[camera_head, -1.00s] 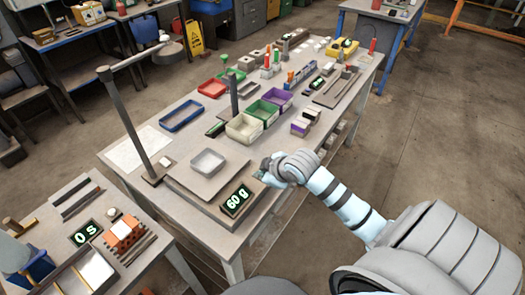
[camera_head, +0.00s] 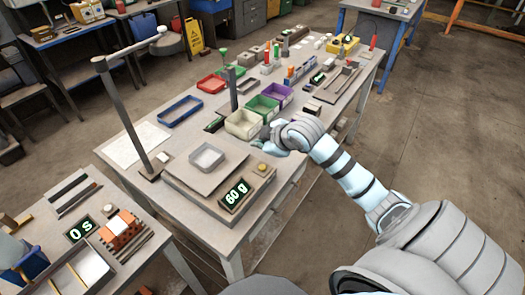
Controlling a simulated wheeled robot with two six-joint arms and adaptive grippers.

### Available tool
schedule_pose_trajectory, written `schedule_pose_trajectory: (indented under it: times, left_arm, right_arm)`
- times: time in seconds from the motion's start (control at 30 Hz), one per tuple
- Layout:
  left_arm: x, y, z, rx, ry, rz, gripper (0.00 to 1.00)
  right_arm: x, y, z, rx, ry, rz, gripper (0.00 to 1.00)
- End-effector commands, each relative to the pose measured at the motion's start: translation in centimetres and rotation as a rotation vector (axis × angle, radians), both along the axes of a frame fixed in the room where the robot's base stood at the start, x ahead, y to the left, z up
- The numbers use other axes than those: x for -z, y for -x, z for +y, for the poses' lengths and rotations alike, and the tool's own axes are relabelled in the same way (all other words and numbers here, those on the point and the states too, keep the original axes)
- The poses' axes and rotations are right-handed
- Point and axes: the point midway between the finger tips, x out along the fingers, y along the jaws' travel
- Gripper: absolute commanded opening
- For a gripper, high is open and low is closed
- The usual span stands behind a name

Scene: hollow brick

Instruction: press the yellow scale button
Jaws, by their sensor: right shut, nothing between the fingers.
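The scale (camera_head: 182,187) sits at the near end of the main table, with a square dish (camera_head: 206,157) on its plate. Its display (camera_head: 235,194) reads 60 g in green. The yellow button (camera_head: 262,168) shows on the scale's right side, uncovered. My right gripper (camera_head: 265,145) is shut and empty. In the picture it is just above the button and apart from it, next to the cream bin. My left gripper is out of view.
Behind my right gripper are a cream bin (camera_head: 243,124), a green bin (camera_head: 264,108) and a purple bin (camera_head: 280,94). A dark post (camera_head: 122,112) stands left of the scale. A side table with a timer display (camera_head: 80,229) is at lower left.

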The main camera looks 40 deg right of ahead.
Motion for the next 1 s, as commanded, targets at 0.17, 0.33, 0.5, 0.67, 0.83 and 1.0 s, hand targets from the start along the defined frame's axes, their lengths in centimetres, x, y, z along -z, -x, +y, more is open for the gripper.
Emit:
schedule_pose_trajectory:
  times: [0.17,0.33,0.5,0.67,0.83,1.0]
  left_arm:
    - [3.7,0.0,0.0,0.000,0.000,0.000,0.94]
    - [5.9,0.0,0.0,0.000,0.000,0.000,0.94]
    - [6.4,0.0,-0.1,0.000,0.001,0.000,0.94]
    - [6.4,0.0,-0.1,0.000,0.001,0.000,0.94]
    - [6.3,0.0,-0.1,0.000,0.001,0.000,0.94]
    - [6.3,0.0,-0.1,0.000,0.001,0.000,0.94]
  right_arm:
    - [3.0,0.0,0.0,0.001,0.001,-0.002,0.00]
    - [4.9,0.0,0.0,0.001,0.000,-0.001,0.00]
    - [6.3,0.0,0.0,0.000,-0.001,0.001,0.00]
    - [6.7,0.0,0.0,0.000,-0.001,-0.001,0.00]
    - [6.6,0.0,0.0,0.000,0.000,-0.001,0.00]
    - [6.6,0.0,0.0,0.001,-0.001,-0.001,0.00]
